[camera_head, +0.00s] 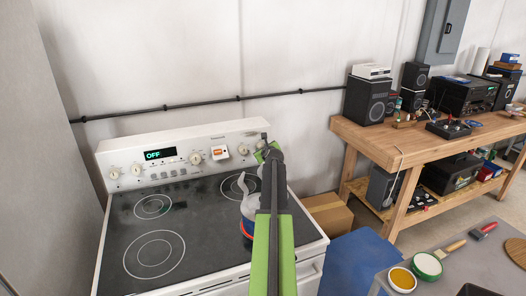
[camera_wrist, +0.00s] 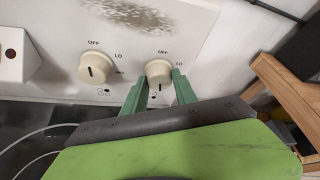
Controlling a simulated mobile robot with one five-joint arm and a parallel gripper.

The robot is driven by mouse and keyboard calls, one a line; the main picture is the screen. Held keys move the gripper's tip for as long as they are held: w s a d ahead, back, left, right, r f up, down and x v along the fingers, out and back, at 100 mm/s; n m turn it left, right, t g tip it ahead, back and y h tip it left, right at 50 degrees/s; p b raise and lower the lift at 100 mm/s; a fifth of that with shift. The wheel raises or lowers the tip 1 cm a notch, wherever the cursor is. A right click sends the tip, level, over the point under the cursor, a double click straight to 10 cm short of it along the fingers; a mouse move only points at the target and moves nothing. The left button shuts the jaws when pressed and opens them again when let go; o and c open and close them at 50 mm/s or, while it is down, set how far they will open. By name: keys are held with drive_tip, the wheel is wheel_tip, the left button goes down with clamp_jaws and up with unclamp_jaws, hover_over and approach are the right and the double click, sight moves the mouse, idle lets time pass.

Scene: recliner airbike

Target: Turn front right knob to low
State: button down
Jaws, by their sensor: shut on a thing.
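The stove (camera_head: 195,200) has a white back panel with cream knobs. In the wrist view, my gripper (camera_wrist: 160,88) is shut on the rightmost knob (camera_wrist: 158,69), with one green finger on each side of it. OFF stands above this knob and LO at its upper right. A dark mark shows on its lower face. The neighbouring knob (camera_wrist: 95,67) to the left is free, with OFF and LO printed around it. The burner symbols are too small to read surely. In the head view, my gripper (camera_head: 268,152) reaches the panel's right end and hides the held knob.
A blue, red and white object (camera_head: 247,210) with a grey top stands on the cooktop, left of my arm. A workbench (camera_head: 410,145) with speakers stands at the right. A cardboard box (camera_head: 328,212) sits beside the stove. The display reads OFF.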

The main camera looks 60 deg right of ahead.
drive_tip(key=shift+a+f+n+h, duration=0.1)
drive_tip(key=shift+f+n+h, duration=0.05)
drive_tip(key=shift+n+h, duration=0.3)
drive_tip(key=shift+n+g, duration=0.4)
drive_tip(key=shift+n, duration=0.05)
drive_tip(key=c, duration=1)
unclamp_jaws()
drive_tip(key=p+v, duration=0.4)
drive_tip(key=v, duration=1.3)
drive_tip(key=shift+s+a+p, duration=0.15)
drive_tip(key=shift+s+p, duration=0.1)
drive_tip(key=shift+p, duration=0.15)
